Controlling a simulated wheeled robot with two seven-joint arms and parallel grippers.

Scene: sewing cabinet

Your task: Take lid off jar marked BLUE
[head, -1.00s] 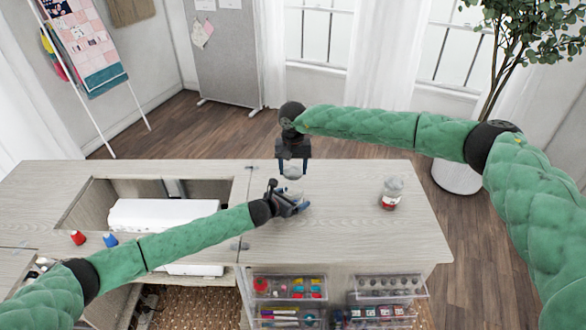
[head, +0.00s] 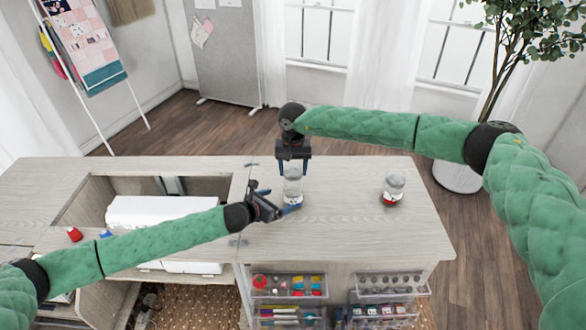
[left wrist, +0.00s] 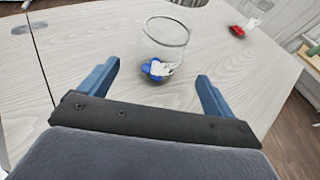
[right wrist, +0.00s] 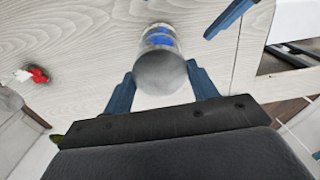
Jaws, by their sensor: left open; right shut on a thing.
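A clear glass jar with blue items and a white patch low in it stands on the cabinet top in the head view (head: 293,187). In the left wrist view (left wrist: 166,42) its rim looks open and uncovered; no lettering is readable. My right gripper (head: 292,166) is above the jar, pointing down. In the right wrist view it is shut on a round grey lid (right wrist: 160,73), with the jar below. My left gripper (head: 276,202) is open beside the jar at its left; the jar stands just beyond its fingers, apart from them.
A second glass jar with red items (head: 393,190) stands to the right. A red spool (head: 74,234) and a blue one (head: 106,233) are at the left, near the white machine in the recess (head: 160,212). Clear drawers (head: 288,285) stick out at the front. The top between the jars is clear.

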